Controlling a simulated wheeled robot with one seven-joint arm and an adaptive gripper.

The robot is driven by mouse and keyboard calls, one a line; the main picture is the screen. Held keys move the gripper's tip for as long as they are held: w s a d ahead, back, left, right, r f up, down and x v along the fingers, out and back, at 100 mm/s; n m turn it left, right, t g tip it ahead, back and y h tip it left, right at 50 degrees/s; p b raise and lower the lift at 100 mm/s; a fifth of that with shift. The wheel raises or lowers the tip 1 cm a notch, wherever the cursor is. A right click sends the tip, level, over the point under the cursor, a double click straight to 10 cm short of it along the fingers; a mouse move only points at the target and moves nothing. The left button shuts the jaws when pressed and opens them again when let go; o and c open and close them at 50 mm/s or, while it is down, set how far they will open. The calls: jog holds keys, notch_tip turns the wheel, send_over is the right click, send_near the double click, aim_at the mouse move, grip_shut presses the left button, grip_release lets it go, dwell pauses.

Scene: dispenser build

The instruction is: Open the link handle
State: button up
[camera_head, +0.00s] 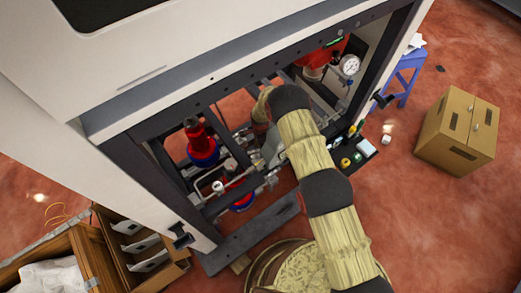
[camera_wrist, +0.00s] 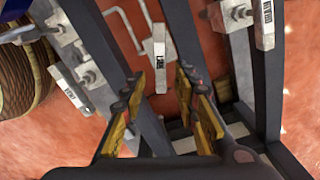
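The link handle (camera_wrist: 160,66) is a pale, narrow lever with a dark label that seems to read LINK. It hangs near the upper middle of the wrist view. My gripper (camera_wrist: 160,84) has yellow-padded fingers, spread apart with a gap between them. The handle shows in that gap, just beyond the fingertips. I see no contact, and the exact distance is hard to tell. In the head view my arm reaches into the open machine frame, and the gripper and the handle cannot be made out clearly there.
Similar labelled levers stand left (camera_wrist: 67,88) and right (camera_wrist: 265,22) of the handle. Dark frame bars (camera_wrist: 178,35) run close by. The head view shows a red-and-blue part (camera_head: 202,145), a gauge (camera_head: 349,65), a cardboard box (camera_head: 458,130) and a blue stool (camera_head: 408,70).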

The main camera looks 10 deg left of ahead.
jog(key=shift+f, duration=0.75)
jog(key=c, duration=0.3)
jog(key=c, duration=0.4)
grip_shut()
